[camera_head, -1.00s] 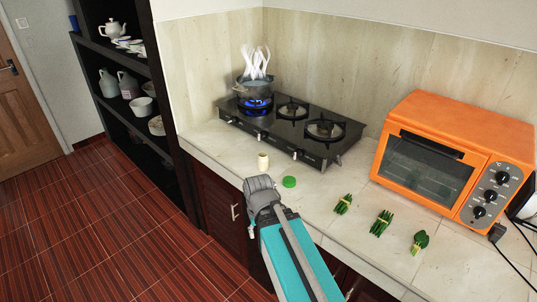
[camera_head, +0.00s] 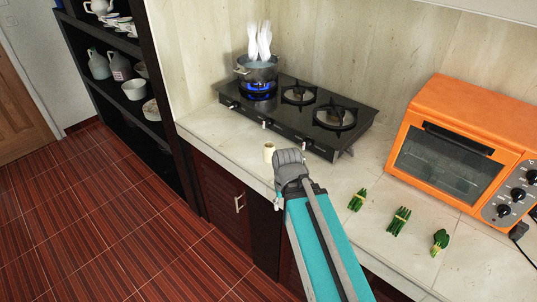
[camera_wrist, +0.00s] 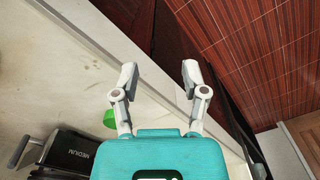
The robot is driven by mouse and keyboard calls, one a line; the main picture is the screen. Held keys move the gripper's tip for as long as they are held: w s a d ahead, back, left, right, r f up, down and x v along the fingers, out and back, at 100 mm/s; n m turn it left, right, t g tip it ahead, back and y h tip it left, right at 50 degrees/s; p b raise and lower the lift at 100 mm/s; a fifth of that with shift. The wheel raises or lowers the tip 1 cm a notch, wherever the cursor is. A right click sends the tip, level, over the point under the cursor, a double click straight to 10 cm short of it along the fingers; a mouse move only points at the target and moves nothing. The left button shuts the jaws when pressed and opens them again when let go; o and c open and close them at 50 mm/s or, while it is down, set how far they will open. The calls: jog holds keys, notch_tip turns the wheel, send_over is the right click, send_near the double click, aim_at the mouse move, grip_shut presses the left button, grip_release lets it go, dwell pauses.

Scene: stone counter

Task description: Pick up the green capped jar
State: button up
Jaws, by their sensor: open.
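The green round cap of the jar (camera_wrist: 110,118) shows in the wrist view, left of my gripper and partly behind its left finger. The jar's body cannot be made out there. The jar lies outside the gap, to the left.
A small cream cylinder (camera_head: 269,152) stands on the counter (camera_head: 215,130) just left of my gripper. Behind is a black gas stove (camera_head: 315,140) with a steaming pot (camera_head: 257,75) over a blue flame. Green bundles (camera_head: 400,220) and an orange oven (camera_head: 455,145) are to the right.

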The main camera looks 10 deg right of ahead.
jog(key=o, duration=0.4)
jog(key=shift+w, duration=0.1)
jog(key=shift+o, duration=1)
jog(key=shift+w+f+n, duration=0.15)
jog(key=shift+w+n, duration=0.1)
jog(key=shift+n, duration=0.05)
jog(key=w+a+f+n+t+h+b, duration=0.15)
jog(key=w+n+h+b, duration=0.35)
jog(key=w+n, duration=0.55)
jog(key=w+a+r+n+t+h+b, duration=0.3)
jog(key=w+a+n+h, duration=0.3)
jog(key=w+a+n, duration=0.3)
jog(key=w+r+n+t, duration=0.1)
jog(key=w+n, duration=0.1)
jog(key=n, duration=0.1)
jog(key=shift+w+a+h, duration=0.2)
jog(key=shift+a+h, duration=0.1)
jog(key=shift+a, duration=0.05)
